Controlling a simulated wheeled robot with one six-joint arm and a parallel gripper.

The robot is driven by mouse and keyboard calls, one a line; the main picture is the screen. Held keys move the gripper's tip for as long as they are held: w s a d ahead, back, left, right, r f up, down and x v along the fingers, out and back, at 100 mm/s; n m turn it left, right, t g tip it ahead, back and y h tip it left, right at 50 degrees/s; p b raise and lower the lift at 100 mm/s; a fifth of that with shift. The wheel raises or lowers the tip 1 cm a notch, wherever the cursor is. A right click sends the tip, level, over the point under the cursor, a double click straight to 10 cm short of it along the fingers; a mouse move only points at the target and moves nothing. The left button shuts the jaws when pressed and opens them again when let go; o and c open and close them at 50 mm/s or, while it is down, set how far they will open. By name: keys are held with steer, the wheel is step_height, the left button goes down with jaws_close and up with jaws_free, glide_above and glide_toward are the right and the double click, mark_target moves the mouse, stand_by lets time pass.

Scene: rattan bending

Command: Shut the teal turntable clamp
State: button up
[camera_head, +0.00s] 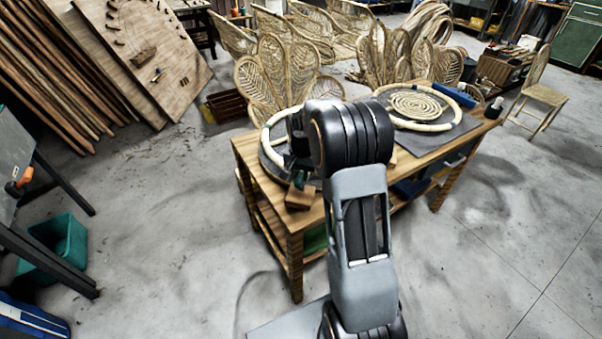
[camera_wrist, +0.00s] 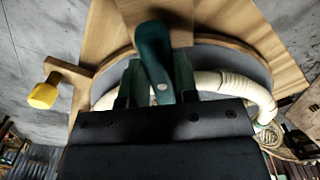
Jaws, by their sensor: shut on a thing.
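The teal turntable clamp (camera_wrist: 152,45) shows in the wrist view as a dark teal lever with a rounded end. It runs between the two fingers of my gripper (camera_wrist: 158,82), which is shut on it. The lower part of the clamp is hidden by the gripper body. Behind it is the round grey turntable (camera_wrist: 240,62) with a cream rattan ring (camera_wrist: 232,86) on it. In the head view the turntable (camera_head: 267,158) is at the bench's left end, largely behind my arm. My gripper (camera_head: 292,165) is at its near edge, and a bit of teal shows there.
The wooden workbench (camera_head: 285,222) carries a second rattan coil (camera_head: 415,103) on a dark mat to the right. A yellow knob (camera_wrist: 43,95) on a wooden arm sticks out left of the turntable. Woven leaf-shaped panels (camera_head: 275,75) stand behind the bench. Open floor lies in front.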

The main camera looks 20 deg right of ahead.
steer(key=o, duration=0.9)
step_height(320, 180, up, 14)
steer(key=shift+f, duration=0.1)
stand_by(0.6)
